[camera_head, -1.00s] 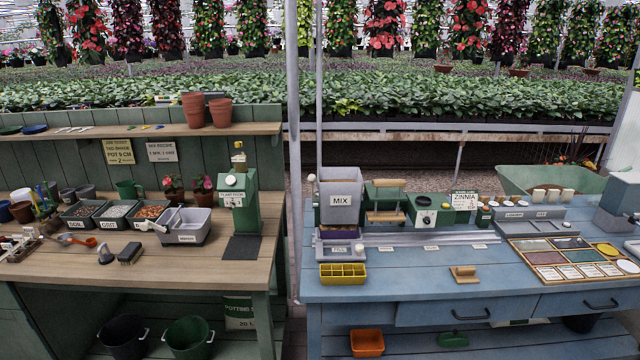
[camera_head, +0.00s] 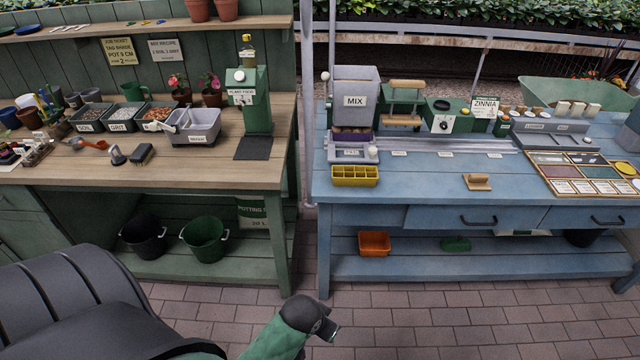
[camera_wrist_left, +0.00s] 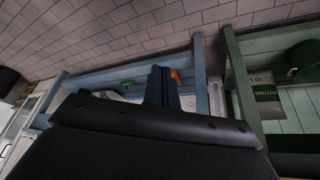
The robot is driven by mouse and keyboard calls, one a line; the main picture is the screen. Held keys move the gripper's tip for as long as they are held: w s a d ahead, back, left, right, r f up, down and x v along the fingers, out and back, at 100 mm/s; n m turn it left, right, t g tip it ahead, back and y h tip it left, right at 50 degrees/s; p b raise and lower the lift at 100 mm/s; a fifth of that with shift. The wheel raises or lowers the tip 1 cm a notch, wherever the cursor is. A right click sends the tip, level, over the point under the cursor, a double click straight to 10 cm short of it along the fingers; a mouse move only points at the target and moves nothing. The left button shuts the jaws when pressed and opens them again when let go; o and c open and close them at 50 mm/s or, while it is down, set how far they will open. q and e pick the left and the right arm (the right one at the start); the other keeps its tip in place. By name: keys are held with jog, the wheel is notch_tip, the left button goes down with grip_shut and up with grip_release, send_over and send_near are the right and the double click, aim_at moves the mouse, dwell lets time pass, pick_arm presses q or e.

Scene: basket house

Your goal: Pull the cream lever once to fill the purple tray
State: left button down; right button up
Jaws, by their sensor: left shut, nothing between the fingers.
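The purple tray (camera_head: 352,136) sits on the blue bench, directly below the grey MIX hopper (camera_head: 356,88); only part of its side shows. A pale lever knob (camera_head: 325,76) is at the hopper's upper left side, and a second small pale knob (camera_head: 373,150) stands on the labelled base in front of the tray. I cannot tell for sure which is the cream lever. My left gripper (camera_wrist_left: 163,70) is shut and empty in the left wrist view, low and away from the hopper and tray.
A yellow compartment tray (camera_head: 355,176) lies at the bench's front left, and a wooden block (camera_head: 478,182) to its right. A pole (camera_head: 306,100) stands between the blue bench and the wooden bench (camera_head: 200,176). Brick floor (camera_head: 430,315) in front is clear.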

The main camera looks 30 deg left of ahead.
pick_arm(q)
jog(key=w+a+r+n+t, duration=0.1)
jog(key=w+a+r, duration=0.15)
jog(key=w, duration=0.25)
jog(key=n+t+y, duration=0.4)
jog(key=n+t, duration=1)
jog(key=n, duration=0.5)
send_near(324, 78)
jog(key=shift+h, duration=0.4)
jog(key=p+x, duration=0.1)
jog(key=x, duration=0.1)
jog(key=p+x, duration=0.1)
jog(key=p, duration=0.1)
jog(key=p+x, duration=0.1)
jog(key=x, duration=0.1)
jog(key=shift+w+a+r, duration=0.2)
jog(key=shift+a, duration=0.1)
jog(key=shift+w+p, duration=0.35)
jog(key=shift+w, duration=0.3)
pick_arm(e)
jog(key=s+d+f+t, duration=0.1)
jog(key=s+d+f, duration=0.1)
jog(key=f, duration=0.7)
jog(key=shift+s+d+f, duration=0.25)
jog(key=shift+s+d, duration=0.05)
jog(key=shift+d, duration=0.3)
pick_arm(q)
jog(key=shift+a, duration=0.1)
